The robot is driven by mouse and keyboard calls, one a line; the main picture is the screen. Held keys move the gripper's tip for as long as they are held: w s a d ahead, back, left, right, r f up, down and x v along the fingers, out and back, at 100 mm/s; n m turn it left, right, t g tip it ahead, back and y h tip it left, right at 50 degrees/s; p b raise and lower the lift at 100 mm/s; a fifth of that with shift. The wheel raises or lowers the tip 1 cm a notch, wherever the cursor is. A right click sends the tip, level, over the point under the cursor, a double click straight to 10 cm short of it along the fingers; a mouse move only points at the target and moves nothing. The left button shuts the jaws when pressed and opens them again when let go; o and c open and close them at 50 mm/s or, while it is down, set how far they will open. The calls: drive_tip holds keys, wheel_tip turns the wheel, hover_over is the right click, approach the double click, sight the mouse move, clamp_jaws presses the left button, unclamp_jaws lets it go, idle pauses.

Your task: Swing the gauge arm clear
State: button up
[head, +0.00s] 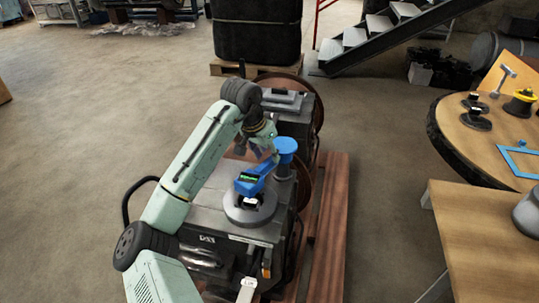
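The blue gauge arm (258,179) runs from a blue round hub (286,146) on a grey post down to a block with a small green display. That display end sits over a round grey disc (249,208) on top of the dark grey machine (215,204). My gripper (257,152) is beside the hub, on its left, above the machine top. It looks close to the gauge arm, but I cannot tell whether it touches. Its fingers are small and dark, and whether they are open is unclear.
The machine stands on a reddish wooden pallet (331,222). A round wooden table (470,128) with a blue frame (520,160) and a yellow-topped part stands at right, near a wooden bench (485,235). A dark tank (257,35) and metal stairs (385,35) are behind. Floor at left is clear.

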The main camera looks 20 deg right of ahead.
drive_tip(key=shift+x, duration=1.3)
drive_tip(key=shift+c, duration=0.4)
clamp_jaws()
